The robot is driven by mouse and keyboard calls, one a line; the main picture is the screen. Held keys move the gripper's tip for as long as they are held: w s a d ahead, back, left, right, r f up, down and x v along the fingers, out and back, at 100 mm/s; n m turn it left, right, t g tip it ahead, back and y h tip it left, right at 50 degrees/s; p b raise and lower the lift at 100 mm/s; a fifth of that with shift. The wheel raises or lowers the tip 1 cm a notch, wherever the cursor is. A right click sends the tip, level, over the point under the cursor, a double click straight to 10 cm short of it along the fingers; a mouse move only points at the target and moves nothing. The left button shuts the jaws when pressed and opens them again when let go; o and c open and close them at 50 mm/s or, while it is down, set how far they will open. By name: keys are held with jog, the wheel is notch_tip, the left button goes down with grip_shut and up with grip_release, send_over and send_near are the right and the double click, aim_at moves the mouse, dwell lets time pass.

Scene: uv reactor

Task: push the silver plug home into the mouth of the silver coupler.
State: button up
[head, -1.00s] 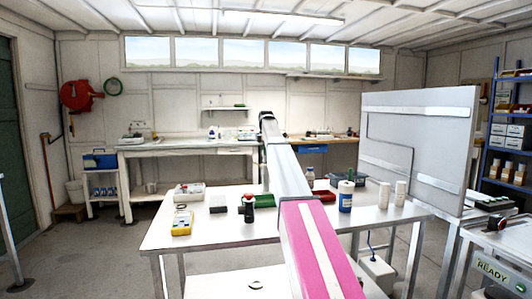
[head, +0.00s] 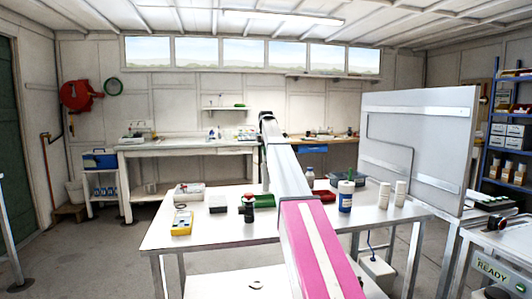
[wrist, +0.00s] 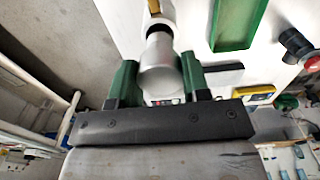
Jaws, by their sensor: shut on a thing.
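In the wrist view my gripper (wrist: 160,64) has its two green fingers closed on the sides of the silver plug (wrist: 160,75), a smooth round cylinder pointing away from the palm. Just beyond its far end is a narrower silver piece (wrist: 160,14) with a dark ring, in line with the plug; it looks like the coupler. I cannot tell whether the plug's tip is inside its mouth or just touching it. In the head view, my own arm hides the gripper, plug and coupler.
The white worktable (head: 205,238) holds a yellow meter (head: 182,222), a black-and-red knob (head: 249,207), a labelled bottle (head: 345,195) and white bottles (head: 384,194). A green-framed tray (wrist: 238,22) lies right of the plug in the wrist view. A grey panel (head: 420,130) stands at right.

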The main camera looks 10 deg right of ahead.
jog(key=shift+f, duration=2.2)
jog(key=o, duration=1)
jog(key=shift+r, duration=0.1)
notch_tip(320, 180, up, 10)
jog(key=shift+f, duration=0.15)
jog(key=shift+r, duration=0.45)
